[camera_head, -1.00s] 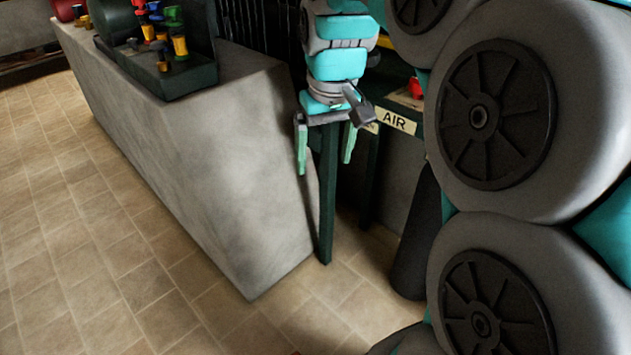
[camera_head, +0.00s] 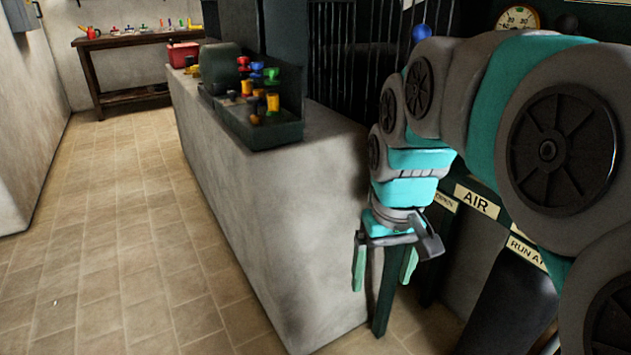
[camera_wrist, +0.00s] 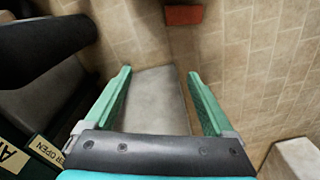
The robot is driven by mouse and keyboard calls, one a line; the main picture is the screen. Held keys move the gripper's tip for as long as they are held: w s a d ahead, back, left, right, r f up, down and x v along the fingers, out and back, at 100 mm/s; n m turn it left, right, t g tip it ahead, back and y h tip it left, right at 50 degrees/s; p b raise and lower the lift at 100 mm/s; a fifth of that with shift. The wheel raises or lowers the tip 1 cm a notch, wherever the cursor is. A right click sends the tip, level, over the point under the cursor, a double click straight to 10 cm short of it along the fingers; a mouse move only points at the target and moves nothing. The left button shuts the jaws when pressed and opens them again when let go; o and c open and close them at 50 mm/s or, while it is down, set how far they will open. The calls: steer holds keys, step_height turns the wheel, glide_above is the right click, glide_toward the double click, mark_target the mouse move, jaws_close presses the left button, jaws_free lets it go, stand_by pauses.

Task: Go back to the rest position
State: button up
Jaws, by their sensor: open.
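My gripper (camera_head: 383,270) hangs pointing down at the right of the head view, beside the end of the grey stone block. Its two green fingers are apart with nothing between them. In the wrist view my gripper (camera_wrist: 158,100) is also open and empty, and a grey surface and floor tiles show beyond the fingers. No object is held.
A long grey block (camera_head: 270,210) carries a dark green rack (camera_head: 262,125) of coloured fittings and a red box (camera_head: 181,54). A panel with an AIR label (camera_head: 477,201) stands close to my arm. A wooden bench (camera_head: 130,38) is far back. The tiled floor (camera_head: 110,240) at left is clear.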

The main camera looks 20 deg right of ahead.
steer(key=s+a+f+g, duration=0.1)
steer(key=s+a+f, duration=0.2)
steer(key=s+f, duration=0.2)
steer(key=s+a+f+g, duration=0.1)
steer(key=s+a+f, duration=0.2)
steer(key=s, duration=0.6)
step_height(320, 180, down, 2)
steer(key=shift+s+f+n, duration=0.15)
steer(key=shift+f+n, duration=0.05)
steer(key=shift+n, duration=0.2)
